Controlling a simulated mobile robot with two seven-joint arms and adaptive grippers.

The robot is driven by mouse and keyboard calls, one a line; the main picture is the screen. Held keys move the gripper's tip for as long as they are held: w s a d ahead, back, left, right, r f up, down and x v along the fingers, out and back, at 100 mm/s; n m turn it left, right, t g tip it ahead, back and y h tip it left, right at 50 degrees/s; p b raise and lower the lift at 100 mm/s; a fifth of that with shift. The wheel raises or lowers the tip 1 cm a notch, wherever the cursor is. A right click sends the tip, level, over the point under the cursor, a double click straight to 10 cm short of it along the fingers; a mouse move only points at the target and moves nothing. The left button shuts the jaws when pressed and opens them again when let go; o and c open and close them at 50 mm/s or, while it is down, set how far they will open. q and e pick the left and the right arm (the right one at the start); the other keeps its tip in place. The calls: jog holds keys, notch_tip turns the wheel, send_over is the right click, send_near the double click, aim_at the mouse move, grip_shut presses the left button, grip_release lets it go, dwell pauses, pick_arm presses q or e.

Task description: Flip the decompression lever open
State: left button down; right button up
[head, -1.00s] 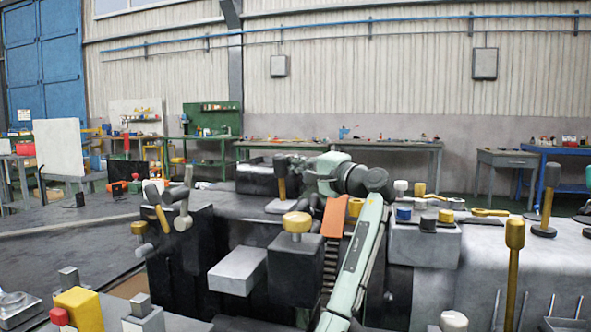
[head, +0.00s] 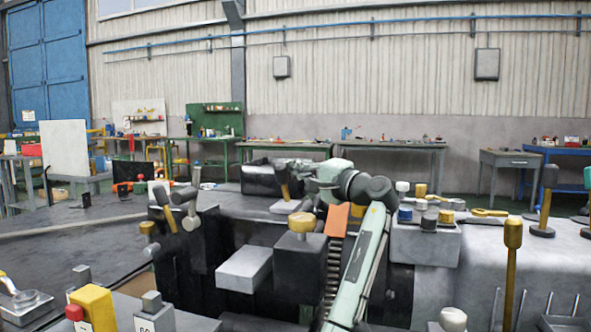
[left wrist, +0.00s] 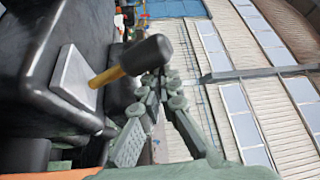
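The decompression lever (head: 284,188) appears to be the one with a yellow shaft and black head rising from a pale plate on the dark engine block; it leans a little left. In the left wrist view the lever (left wrist: 146,54) sticks out from its grey plate (left wrist: 74,77). My left gripper (head: 312,196) is just right of the lever. In the left wrist view the left gripper's fingers (left wrist: 160,78) come together, with nothing seen between them, close by the black head; whether they touch it is unclear. My right gripper is out of view.
An orange plate (head: 337,220) and a yellow-capped knob (head: 302,223) stand just in front of the left gripper. A grey box (head: 424,244) with several knobs is at the right. Several levers rise at the left, and a yellow post (head: 512,235) at the right.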

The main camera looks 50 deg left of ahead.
pick_arm(q)
jog(key=shift+s+f, duration=0.15)
jog(key=shift+s, duration=0.05)
notch_tip(320, 180, up, 10)
jog(key=shift+w, duration=0.2)
dwell(0.7)
